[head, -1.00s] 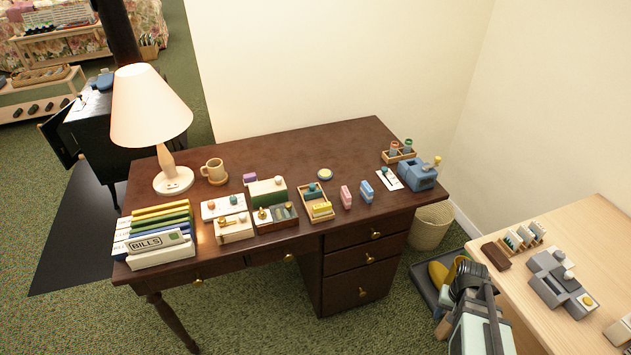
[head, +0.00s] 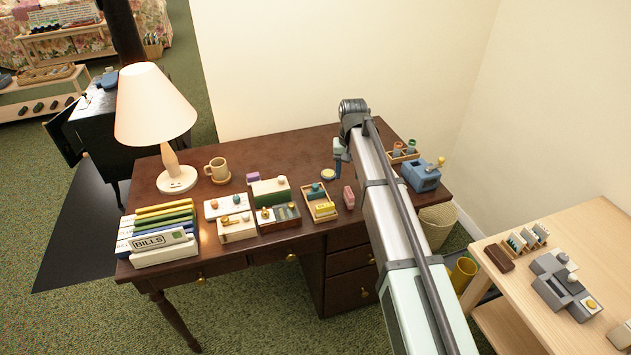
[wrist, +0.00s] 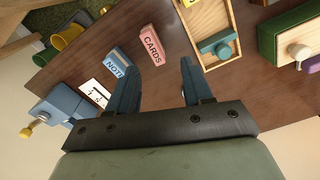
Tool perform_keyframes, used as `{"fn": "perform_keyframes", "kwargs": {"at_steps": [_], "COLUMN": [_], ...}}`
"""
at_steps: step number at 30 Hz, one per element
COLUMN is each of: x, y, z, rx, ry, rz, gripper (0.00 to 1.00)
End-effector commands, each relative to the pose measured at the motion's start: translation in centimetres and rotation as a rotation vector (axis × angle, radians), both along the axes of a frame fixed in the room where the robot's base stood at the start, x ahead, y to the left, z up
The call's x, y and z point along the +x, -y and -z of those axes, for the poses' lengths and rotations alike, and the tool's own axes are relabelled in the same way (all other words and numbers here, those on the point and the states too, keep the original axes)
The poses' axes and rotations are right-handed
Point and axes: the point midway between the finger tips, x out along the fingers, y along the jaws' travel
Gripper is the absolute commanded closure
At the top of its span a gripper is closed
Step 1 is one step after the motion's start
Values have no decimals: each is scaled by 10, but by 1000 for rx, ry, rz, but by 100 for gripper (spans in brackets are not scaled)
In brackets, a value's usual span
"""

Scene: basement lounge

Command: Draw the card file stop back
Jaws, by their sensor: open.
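A small wooden tray (head: 306,203) stands on the dark desk. It holds a teal block with a rounded top (head: 316,189), which I take to be the card file stop, and a yellow block (head: 323,209). In the wrist view, the teal block (wrist: 216,42) lies across one end of the tray (wrist: 207,16), just beyond my right finger. A pink block marked CARDS (wrist: 151,45) lies beyond the gap between my fingers. My gripper (wrist: 157,78) is open and empty. In the head view, my gripper (head: 338,165) is over the desk, right of the tray, its tips partly hidden.
A green box with a knob (head: 269,193) stands left of the tray. A blue block (wrist: 116,62) lies beside the pink one. A blue device (head: 421,176) is at the desk's right end. A lamp (head: 155,115) stands at the left. The desk's back middle is mostly clear.

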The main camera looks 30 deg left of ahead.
Motion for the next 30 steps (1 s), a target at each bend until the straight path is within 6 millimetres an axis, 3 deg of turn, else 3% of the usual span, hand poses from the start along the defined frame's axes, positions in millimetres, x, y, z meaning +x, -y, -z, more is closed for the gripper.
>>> {"fn": "perform_keyframes", "kwargs": {"at_steps": [1, 6, 12, 20, 30], "x": [1, -13, -21, -23, -22], "y": [-28, -80, -100, -99, -99], "z": [-18, -57, -72, -43, 17], "rx": [1, 0, 0, -2, -2], "ry": [3, 0, -1, -2, -2], "rz": [-22, -65, -83, -83, -83], "gripper": [50, 50, 50, 50, 50]}}
